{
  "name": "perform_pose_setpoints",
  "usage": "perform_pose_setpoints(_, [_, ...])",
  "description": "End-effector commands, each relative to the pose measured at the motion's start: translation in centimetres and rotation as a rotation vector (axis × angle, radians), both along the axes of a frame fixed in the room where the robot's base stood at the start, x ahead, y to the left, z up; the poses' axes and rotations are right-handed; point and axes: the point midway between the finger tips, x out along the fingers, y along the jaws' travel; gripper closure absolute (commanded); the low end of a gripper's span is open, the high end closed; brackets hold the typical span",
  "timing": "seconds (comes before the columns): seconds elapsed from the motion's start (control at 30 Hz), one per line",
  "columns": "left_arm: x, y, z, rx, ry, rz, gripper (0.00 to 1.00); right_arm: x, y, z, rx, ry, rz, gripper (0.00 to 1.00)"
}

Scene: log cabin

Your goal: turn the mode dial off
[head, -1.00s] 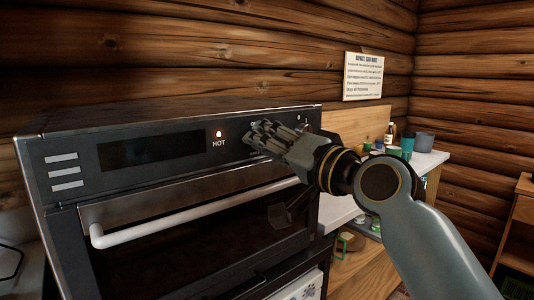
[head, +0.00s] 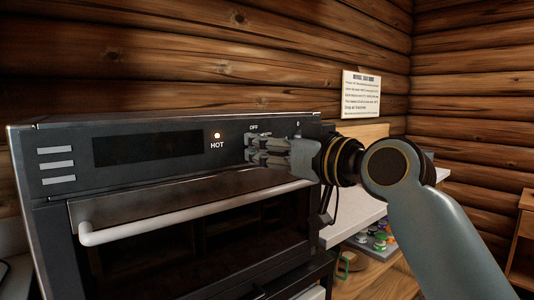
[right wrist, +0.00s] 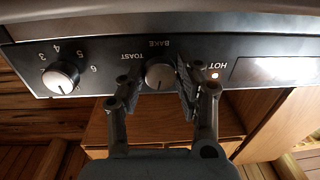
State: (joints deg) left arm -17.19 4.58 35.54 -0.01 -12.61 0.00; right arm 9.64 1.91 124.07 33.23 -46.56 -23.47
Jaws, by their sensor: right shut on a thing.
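The dark oven (head: 135,120) carries the mode dial on its control panel, under the OFF label (head: 254,128). My right gripper (head: 252,149) reaches in from the right and hides the dial in the head view. In the right wrist view, which is upside down, the silver mode dial (right wrist: 159,75) sits between the two fingers of my right gripper (right wrist: 160,80), which is shut on it. BAKE and TOAST labels show beside it. I cannot tell exactly where its pointer stands. My left gripper is not in view.
A lit HOT lamp (head: 217,135) is left of the gripper. A second, numbered dial (right wrist: 61,77) shows in the right wrist view. The oven's white door handle (head: 190,212) sticks out below the panel. A white counter (head: 352,220) stands to the right.

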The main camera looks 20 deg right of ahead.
Motion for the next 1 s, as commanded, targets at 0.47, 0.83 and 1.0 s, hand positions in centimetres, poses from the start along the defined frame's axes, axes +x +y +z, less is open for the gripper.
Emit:
perform_pose_setpoints(0.47, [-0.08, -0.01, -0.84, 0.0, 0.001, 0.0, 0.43, 0.03, -0.03, -0.44, -0.189, -0.057, 0.002, 0.98])
perform_pose_setpoints(0.83, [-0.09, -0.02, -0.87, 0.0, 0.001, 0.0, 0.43, 0.02, -0.04, -0.42, -0.203, -0.062, 0.002, 0.98])
perform_pose_setpoints(1.0, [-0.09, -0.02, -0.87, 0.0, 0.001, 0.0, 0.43, 0.03, -0.05, -0.42, -0.202, -0.061, 0.002, 0.61])
